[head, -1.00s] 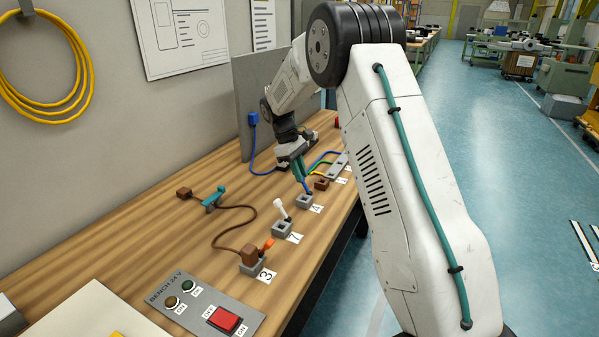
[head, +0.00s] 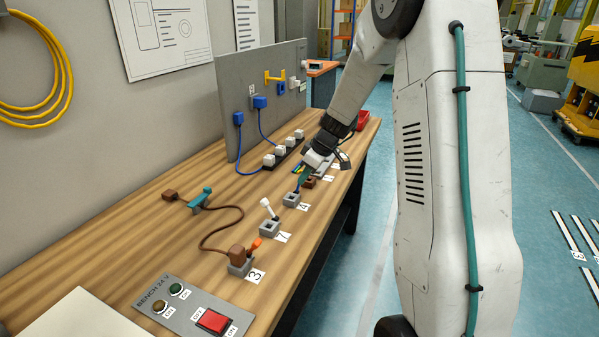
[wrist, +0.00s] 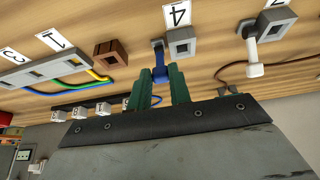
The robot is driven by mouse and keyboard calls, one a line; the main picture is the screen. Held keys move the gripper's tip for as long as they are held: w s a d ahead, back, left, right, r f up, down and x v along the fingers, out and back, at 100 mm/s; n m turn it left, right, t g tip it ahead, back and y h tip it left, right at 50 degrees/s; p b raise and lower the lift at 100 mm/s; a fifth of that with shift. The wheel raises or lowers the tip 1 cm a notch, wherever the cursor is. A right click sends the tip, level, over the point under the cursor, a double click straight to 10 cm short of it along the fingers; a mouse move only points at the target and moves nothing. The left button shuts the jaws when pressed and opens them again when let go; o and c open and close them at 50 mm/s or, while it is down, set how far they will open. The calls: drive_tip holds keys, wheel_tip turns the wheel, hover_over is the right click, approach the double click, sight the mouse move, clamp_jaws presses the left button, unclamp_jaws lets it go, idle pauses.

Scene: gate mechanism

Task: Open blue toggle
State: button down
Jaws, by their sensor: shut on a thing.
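The blue toggle (wrist: 160,73) is a short lever on a grey base (wrist: 181,42) beside the label 4 in the wrist view. In the head view the lever (head: 296,189) tilts away from its grey base (head: 291,201) near the bench's front edge. My gripper (wrist: 160,82) has two green fingers, one on each side of the lever, shut on it. In the head view my gripper (head: 302,178) comes in low from the far side. The fingers hide part of the lever there.
A white toggle (head: 266,206) and an orange toggle (head: 256,243) stand closer on the bench. A brown block (wrist: 110,53) sits beside the blue toggle. A grey upright panel (head: 232,85) stands behind.

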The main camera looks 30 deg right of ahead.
drive_tip(key=shift+s+d+f+t+y, duration=0.3)
drive_tip(key=shift+s+t+y, duration=0.15)
drive_tip(key=shift+t, duration=0.2)
drive_tip(key=shift+s+d+f+t+y, duration=0.3)
drive_tip(key=shift+s+t+y, duration=0.15)
drive_tip(key=shift+t, duration=0.2)
drive_tip(key=c, duration=1.3)
unclamp_jaws()
drive_tip(key=shift+w, duration=0.1)
drive_tip(key=v, duration=0.7)
drive_tip(key=shift+s+d+r, duration=0.15)
drive_tip(key=shift+s+r, duration=0.1)
